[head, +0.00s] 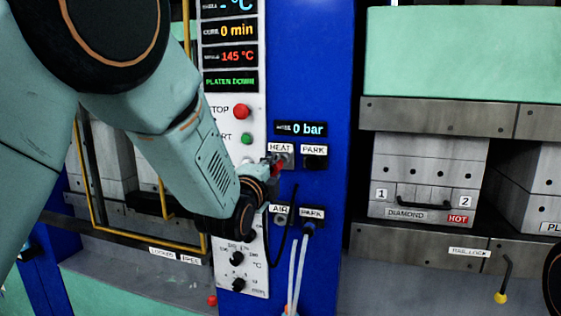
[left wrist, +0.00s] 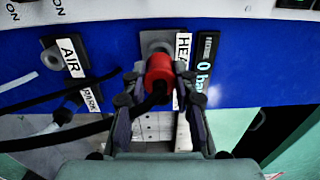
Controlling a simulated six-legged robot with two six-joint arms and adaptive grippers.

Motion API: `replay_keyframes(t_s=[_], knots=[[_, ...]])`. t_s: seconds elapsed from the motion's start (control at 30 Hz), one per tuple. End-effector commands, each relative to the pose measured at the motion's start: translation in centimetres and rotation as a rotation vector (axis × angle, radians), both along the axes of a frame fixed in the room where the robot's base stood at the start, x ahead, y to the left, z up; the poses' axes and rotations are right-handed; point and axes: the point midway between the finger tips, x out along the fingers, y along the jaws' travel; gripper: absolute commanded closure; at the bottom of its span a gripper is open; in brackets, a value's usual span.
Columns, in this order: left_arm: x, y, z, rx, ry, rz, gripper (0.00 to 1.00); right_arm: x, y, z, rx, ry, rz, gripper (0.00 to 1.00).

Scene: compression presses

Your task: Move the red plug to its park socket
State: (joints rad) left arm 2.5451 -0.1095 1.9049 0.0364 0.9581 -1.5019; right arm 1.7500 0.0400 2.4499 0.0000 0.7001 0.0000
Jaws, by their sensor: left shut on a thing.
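The red plug (head: 277,169) is at the grey HEAT socket (head: 287,160) on the blue panel. In the left wrist view the red plug (left wrist: 159,72) sits in front of the HEAT socket (left wrist: 155,40), with a black cable behind it. I cannot tell how deep it is seated. My left gripper (head: 271,171) is shut on the plug, and in the left wrist view its fingers (left wrist: 158,88) lie on both sides of it. The dark PARK socket (head: 315,163) is just right of HEAT and looks empty. My right gripper is not in view.
Below are the AIR socket (head: 281,217) and a second park socket with a blue plug (head: 308,228) and pale hoses. Red and green buttons (head: 242,111) stand above my left wrist. A press with a DIAMOND mould (head: 420,180), labelled HOT, is at right.

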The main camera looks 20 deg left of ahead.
Motion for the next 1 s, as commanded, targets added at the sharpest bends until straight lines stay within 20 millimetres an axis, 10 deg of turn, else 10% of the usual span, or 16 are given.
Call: replay_keyframes(t_s=[1.0], knots=[[-4.0,0.1,0.0,0.000,-0.001,0.000,1.00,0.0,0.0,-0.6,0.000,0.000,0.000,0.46]])
